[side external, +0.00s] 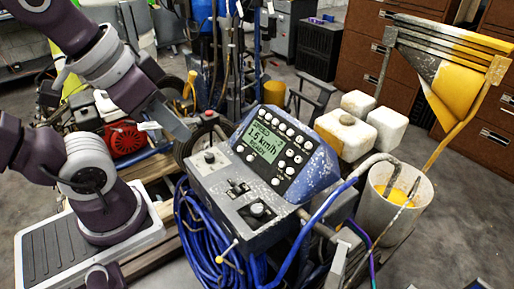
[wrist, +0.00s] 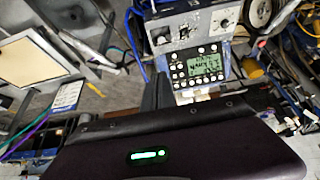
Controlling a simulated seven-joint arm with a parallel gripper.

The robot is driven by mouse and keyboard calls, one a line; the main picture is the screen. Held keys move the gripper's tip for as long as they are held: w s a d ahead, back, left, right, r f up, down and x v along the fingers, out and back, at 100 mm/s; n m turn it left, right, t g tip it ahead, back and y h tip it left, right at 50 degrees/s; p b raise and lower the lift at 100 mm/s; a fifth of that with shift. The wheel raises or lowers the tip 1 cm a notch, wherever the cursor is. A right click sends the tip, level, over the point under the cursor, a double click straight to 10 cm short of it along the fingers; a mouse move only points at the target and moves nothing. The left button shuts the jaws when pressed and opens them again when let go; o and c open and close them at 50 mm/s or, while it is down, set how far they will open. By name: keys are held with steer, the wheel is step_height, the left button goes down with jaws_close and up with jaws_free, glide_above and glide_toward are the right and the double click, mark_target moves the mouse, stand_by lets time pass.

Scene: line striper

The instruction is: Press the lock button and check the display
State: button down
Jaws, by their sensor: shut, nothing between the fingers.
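The striper's control panel (side external: 277,150) is a black keypad in a blue housing, with white round buttons above, below and right of the display. The green display (side external: 262,142) is lit; it appears to read "SPEED 1.5 km/h READY". The panel also shows upside down in the wrist view (wrist: 196,76), its display text too small to read. I cannot tell which button is the lock button. My gripper (side external: 186,137) is shut and empty, left of the panel and apart from it. In the wrist view its fingers (wrist: 158,90) point towards the panel's side.
A grey console (side external: 235,195) with a knob, a switch and a small lever sits in front of the panel. Blue hose (side external: 205,235) hangs below it. A white bucket (side external: 398,195) with yellow paint stands at the right. White containers (side external: 357,125) stand behind.

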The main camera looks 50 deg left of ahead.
mark_target(276, 182)
stand_by(0.3)
steer(key=w+d+f+n+g+h, duration=0.5)
steer(key=w+f+n+h, duration=0.4)
steer(key=w, duration=0.1)
steer(key=w+a+f+n+t, duration=0.3)
steer(key=a+f+n+t, duration=0.1)
steer(key=f+n, duration=0.4)
steer(key=w+a+f+n+t+h, duration=0.1)
steer(key=w+a+f+n+t, duration=0.3)
steer(key=a+f+n, duration=0.3)
steer(key=shift+a+f+n, duration=0.3)
steer(key=shift+f+n, duration=0.4)
steer(key=shift+f, duration=0.2)
steer(key=shift+w, duration=0.1)
steer(key=shift+w+f, duration=3.1)
